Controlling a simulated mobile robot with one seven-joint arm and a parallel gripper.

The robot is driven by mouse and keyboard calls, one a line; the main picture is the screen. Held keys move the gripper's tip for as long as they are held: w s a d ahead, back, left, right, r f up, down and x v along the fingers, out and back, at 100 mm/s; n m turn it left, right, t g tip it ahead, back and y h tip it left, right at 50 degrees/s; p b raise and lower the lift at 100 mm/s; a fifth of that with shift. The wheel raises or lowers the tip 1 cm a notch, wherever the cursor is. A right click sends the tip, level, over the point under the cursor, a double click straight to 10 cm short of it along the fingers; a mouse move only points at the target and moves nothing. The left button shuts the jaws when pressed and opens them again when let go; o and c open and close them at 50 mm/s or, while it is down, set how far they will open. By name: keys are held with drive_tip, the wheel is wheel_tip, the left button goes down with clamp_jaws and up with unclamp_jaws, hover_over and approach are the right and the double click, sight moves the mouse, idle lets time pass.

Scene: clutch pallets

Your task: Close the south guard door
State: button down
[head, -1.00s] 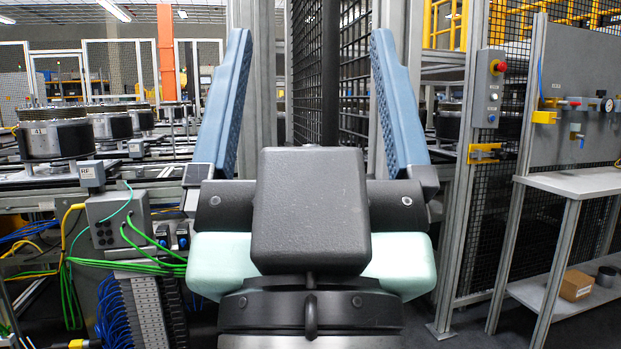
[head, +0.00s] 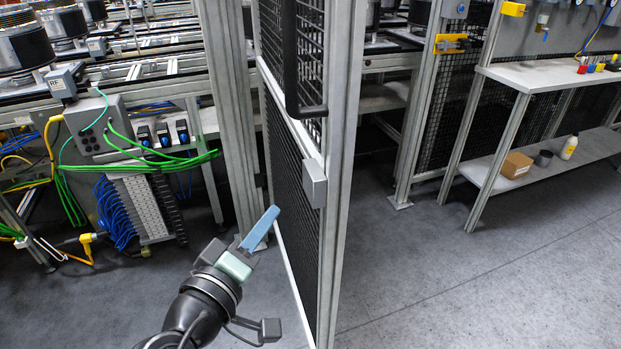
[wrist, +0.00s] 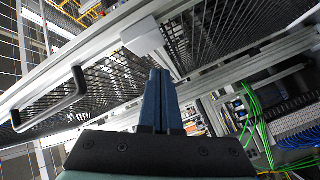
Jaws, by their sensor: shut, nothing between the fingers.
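The guard door (head: 333,200), a grey-framed black mesh panel, stands open in the middle of the head view, its free edge toward me. A dark bar handle (head: 290,65) and a small silver block (head: 314,184) are on it. In the wrist view the door (wrist: 215,45), handle (wrist: 52,100) and block (wrist: 143,37) fill the upper part. My gripper (head: 272,214) is shut and empty, low on the left side of the door, below the handle. Its blue fingers (wrist: 160,78) point toward the mesh. I cannot tell whether they touch it.
A post (head: 408,130) with a yellow latch part (head: 452,43) stands right of the door, with a gap between. A shelf bench (head: 535,76) is farther right. A cable box (head: 95,127) with green cables stands left. Floor right of the door (head: 430,260) is clear.

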drive_tip(key=s+a+f+n+h+p, duration=0.2)
drive_tip(key=s+f+n+p, duration=0.1)
drive_tip(key=s+f+n, duration=0.15)
drive_tip(key=w+d+p, duration=0.1)
drive_tip(key=w+d, duration=0.8)
drive_tip(key=shift+g+p, duration=0.3)
drive_tip(key=shift+p, duration=0.05)
drive_tip(key=shift+f+n, duration=0.1)
drive_tip(key=shift+n, duration=0.15)
